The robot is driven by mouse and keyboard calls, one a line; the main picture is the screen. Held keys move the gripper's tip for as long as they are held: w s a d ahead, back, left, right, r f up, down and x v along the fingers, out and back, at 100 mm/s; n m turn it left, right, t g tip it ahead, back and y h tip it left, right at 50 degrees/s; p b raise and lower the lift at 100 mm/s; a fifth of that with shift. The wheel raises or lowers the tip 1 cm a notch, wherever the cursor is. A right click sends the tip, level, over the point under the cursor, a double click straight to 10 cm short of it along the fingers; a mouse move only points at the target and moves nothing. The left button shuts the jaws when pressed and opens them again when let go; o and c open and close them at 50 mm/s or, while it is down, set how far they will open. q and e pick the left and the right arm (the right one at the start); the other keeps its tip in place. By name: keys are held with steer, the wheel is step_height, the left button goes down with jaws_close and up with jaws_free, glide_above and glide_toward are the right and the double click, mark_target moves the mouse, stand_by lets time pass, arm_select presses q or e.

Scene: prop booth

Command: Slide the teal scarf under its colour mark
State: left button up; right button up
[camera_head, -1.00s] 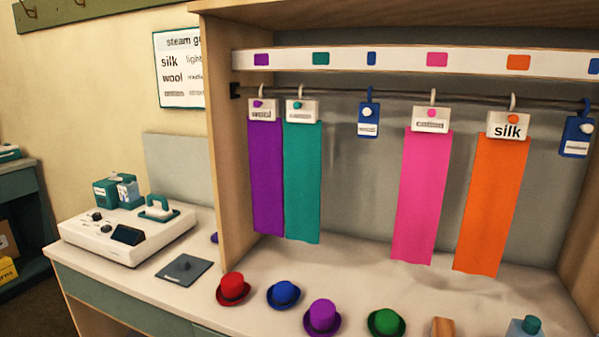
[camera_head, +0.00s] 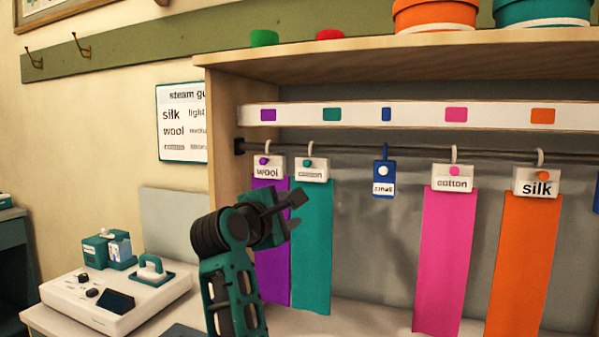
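The teal scarf (camera_head: 313,250) hangs from the rail (camera_head: 400,152) by a white clip hanger (camera_head: 312,170) with a teal dot. The teal colour mark (camera_head: 332,114) is on the white strip above, a little right of the hanger. The purple scarf (camera_head: 271,277) hangs close on the left, its hanger below the purple mark (camera_head: 268,115). My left gripper (camera_head: 284,198) is raised in front of the purple scarf and the teal scarf's left edge, below their hangers. Its fingers look apart and empty. It hides part of the purple scarf. My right gripper is out of view.
A small blue tag (camera_head: 384,178) hangs right of the teal scarf, with bare rail between. Pink (camera_head: 444,260) and orange (camera_head: 524,262) scarves hang farther right. The booth's wooden side panel (camera_head: 229,150) stands left. A white steamer unit (camera_head: 120,300) sits on the counter.

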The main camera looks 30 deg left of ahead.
mark_target(306, 164)
arm_select(q)
step_height(306, 164, up, 7)
steer(key=s+a+n+t, duration=0.1)
steer(key=s+a+n, duration=0.1)
steer(key=n, duration=0.2)
steer(key=shift+h, duration=0.4)
steer(key=w, duration=0.4)
steer(key=w+a+p, duration=0.1)
steer(key=w, duration=0.8)
steer(key=shift+w+a, duration=0.1)
steer(key=shift+a, duration=0.1)
steer(key=shift+c, duration=0.2)
jaws_close()
